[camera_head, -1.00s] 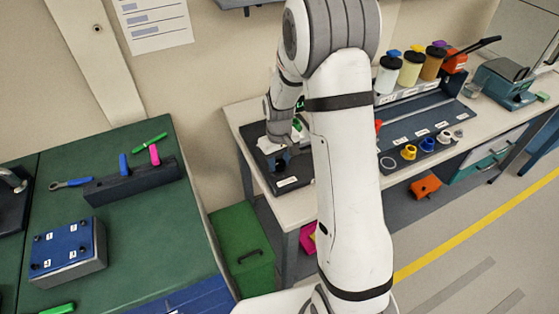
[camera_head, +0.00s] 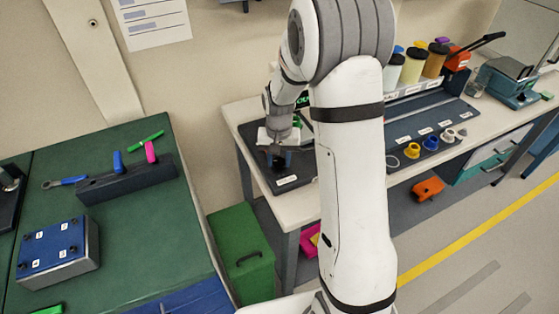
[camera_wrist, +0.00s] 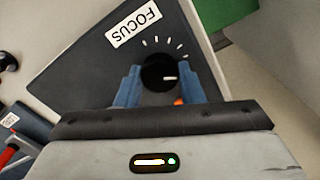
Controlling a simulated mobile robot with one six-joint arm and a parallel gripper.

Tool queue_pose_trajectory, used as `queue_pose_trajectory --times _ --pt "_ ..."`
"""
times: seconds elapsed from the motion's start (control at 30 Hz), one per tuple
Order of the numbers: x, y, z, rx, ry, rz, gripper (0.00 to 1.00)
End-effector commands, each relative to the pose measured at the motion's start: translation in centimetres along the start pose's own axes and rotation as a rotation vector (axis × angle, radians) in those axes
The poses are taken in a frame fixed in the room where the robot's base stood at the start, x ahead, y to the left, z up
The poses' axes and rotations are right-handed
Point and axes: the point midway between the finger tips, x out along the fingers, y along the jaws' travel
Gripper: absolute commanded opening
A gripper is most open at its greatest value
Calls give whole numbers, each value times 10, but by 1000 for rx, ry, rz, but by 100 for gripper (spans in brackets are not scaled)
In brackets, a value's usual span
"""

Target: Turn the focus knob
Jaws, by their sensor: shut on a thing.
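The focus knob (camera_wrist: 160,72) is a round black knob with a white pointer line, set on a dark panel. White tick marks lie around it, and a white FOCUS label (camera_wrist: 134,23) sits beside it, upside down in the wrist view. My gripper (camera_wrist: 161,84) has its two blue fingers on either side of the knob, shut on it. The pointer line points to the right in the wrist view. In the head view my gripper (camera_head: 279,158) is down at the dark panel on the bench's left end, and the knob is mostly hidden there.
Right of my arm, a dark board holds yellow, blue and white rings (camera_head: 430,143). Lidded jars (camera_head: 412,66) stand behind it. A green bench (camera_head: 120,220) with a blue box (camera_head: 55,247) is at left. A green bin (camera_head: 243,255) stands on the floor between the benches.

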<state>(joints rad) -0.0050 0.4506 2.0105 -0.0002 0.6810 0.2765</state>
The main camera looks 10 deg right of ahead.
Motion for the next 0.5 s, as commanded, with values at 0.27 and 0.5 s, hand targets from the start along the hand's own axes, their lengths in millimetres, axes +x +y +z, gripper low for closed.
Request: queue_pose_trajectory --times 0.27,0.5 --pt "0 0 -1 55 3 -1 12" --pt "-1 0 -1 59 3 -1 12"
